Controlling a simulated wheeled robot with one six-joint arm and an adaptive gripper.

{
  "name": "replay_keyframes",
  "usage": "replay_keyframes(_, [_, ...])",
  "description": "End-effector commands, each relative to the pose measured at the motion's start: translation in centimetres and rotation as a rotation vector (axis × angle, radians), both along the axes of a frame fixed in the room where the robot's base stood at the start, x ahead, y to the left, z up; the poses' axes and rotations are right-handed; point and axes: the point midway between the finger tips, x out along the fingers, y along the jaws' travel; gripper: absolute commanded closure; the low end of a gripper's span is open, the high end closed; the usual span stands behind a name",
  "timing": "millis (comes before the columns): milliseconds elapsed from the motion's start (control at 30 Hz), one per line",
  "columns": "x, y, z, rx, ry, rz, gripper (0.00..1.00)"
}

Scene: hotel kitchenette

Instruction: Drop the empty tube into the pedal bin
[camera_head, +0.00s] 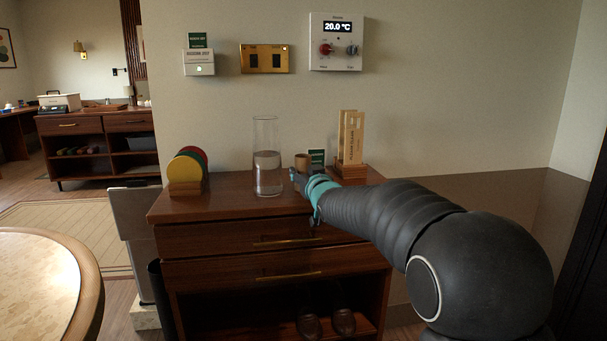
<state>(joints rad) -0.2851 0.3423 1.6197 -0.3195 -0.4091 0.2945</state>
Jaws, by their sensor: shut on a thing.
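A short brown tube (302,161) shows just above the jaws of my gripper (296,178), over the dresser top (225,209). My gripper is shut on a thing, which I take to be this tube. The jaws are small and partly hidden by my wrist, so the contact is not clear. A dark, rounded container (155,298) stands on the floor at the dresser's left side, partly hidden. It may be the pedal bin; its lid and pedal cannot be made out.
A tall glass cylinder (266,135) stands close left of my gripper. Coloured discs in a holder (186,188) are further left. A grey upright panel (135,212) and round table (90,275) are left.

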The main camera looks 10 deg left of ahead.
Motion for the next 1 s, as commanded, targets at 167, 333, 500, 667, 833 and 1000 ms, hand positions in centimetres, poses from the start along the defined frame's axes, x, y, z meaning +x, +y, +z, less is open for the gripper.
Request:
replay_keyframes(167, [0.0,0.0,-0.5,0.000,0.001,0.000,0.68])
replay_keyframes(333, [0.0,0.0,-0.3,0.000,0.001,0.000,0.32])
replay_keyframes(500, [0.0,0.0,-0.3,0.000,0.001,0.000,0.32])
replay_keyframes(667, [0.0,0.0,0.1,0.000,0.001,0.000,0.32])
replay_keyframes(833, [-1.5,-0.7,0.0,0.000,0.000,-0.001,0.32])
replay_keyframes(1000, [-4.4,-1.9,0.0,0.000,0.000,-0.001,0.32])
